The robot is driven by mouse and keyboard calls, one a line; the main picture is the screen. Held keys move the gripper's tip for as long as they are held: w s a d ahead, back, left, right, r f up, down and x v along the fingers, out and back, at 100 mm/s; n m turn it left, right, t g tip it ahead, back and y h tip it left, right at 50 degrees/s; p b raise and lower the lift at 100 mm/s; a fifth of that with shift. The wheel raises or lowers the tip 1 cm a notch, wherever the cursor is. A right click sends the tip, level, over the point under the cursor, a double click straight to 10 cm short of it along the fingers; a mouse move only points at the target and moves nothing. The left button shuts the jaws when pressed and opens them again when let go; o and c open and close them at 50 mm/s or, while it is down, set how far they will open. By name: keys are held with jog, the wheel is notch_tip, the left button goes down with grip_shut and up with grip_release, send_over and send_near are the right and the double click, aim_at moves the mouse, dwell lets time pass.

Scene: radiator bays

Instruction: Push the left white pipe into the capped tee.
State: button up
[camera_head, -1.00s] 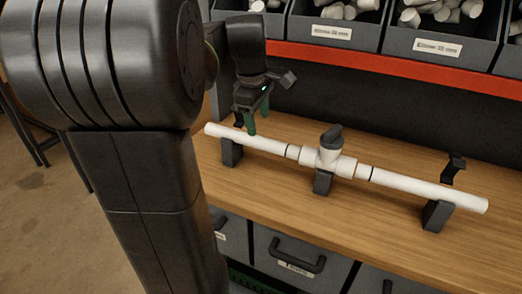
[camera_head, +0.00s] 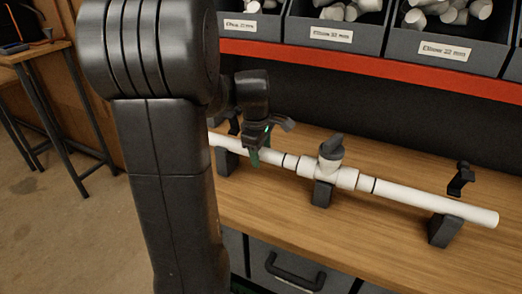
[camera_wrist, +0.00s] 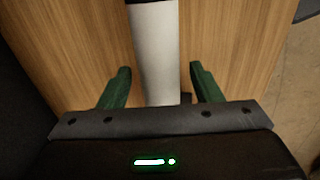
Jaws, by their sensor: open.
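The left white pipe (camera_head: 228,142) lies in a dark holder and runs to the white tee (camera_head: 322,174). A black band (camera_head: 285,161) rings it, with a short white stretch between band and tee. The tee has a dark grey cap (camera_head: 331,146) on its upright branch. My gripper (camera_head: 259,157) is at the left pipe, left of the band. In the wrist view, my gripper (camera_wrist: 159,74) is open, with one green finger on each side of the left pipe (camera_wrist: 155,52) and visible gaps. Whether the fingers reach below the pipe's middle is unclear.
The right white pipe (camera_head: 430,202) leaves the tee's other side and rests in a dark holder (camera_head: 444,230). A dark hook-shaped part (camera_head: 461,179) stands behind it. Bins of white fittings (camera_head: 335,32) stand above a red rail (camera_head: 350,65). The wooden bench (camera_head: 290,215) is bare in front.

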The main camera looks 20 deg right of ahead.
aim_at(274, 152)
jog(key=shift+c, duration=0.5)
grip_shut()
jog(key=shift+s+d, duration=1.25)
jog(key=shift+s, duration=0.2)
jog(key=shift+o, duration=0.5)
grip_release()
jog(key=shift+s+d, duration=0.1)
jog(key=shift+d, duration=0.05)
jog(key=shift+r, duration=0.1)
